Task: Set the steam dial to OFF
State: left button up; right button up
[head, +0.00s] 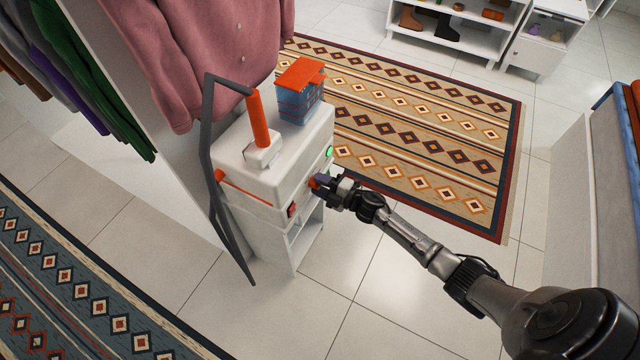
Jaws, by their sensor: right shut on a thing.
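The white steamer unit (260,170) stands on a small white stand, with an orange upright post, an orange stripe and a dark hose on its left. On its right-hand face are a green light (329,151) and a red switch (292,210). My right gripper (322,184) is at this face, between the light and the switch, shut on the steam dial. The dial is mostly hidden by the fingers; a bit of orange shows at the fingertips. The dial's marks are too small to read. My left gripper is not in view.
A patterned rug (420,120) and a shoe shelf (455,38) lie beyond. The tiled floor under my right arm is clear.

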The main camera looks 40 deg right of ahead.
jog(key=o, duration=0.8)
jog(key=shift+o, duration=0.6)
jog(key=p+v, duration=0.3)
jog(key=v, duration=1)
jog(key=shift+s+d, duration=0.2)
jog(key=shift+s, duration=0.2)
